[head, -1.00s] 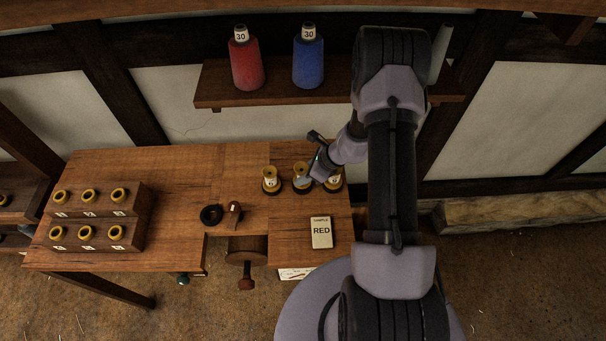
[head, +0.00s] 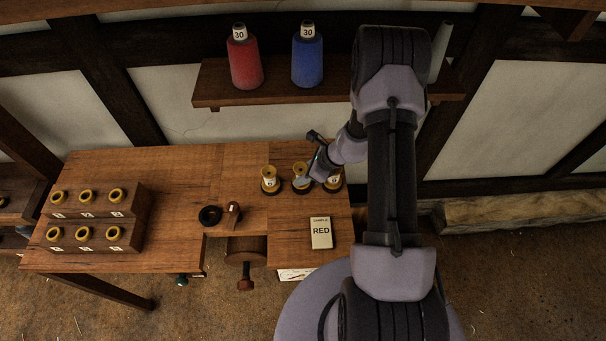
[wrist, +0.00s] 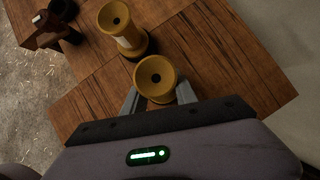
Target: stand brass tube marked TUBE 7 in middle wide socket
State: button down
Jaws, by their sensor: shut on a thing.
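The labels are too small to read surely. My gripper (head: 308,181) is down at the middle tube. In the wrist view its jaws are shut on this tube (wrist: 154,78), which is upright. The left tube shows beyond it (wrist: 121,27). My gripper partly covers the right tube in the head view. I cannot tell which socket is the middle wide one.
A stepped wooden rack (head: 132,216) with two rows of brass-rimmed rings stands at the bench's left. Red (head: 245,60) and blue (head: 308,60) cones stand on a shelf.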

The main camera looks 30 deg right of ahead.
jog(key=shift+f+b, duration=0.35)
jog(key=c, duration=1.3)
grip_release()
jog(key=shift+o, duration=0.2)
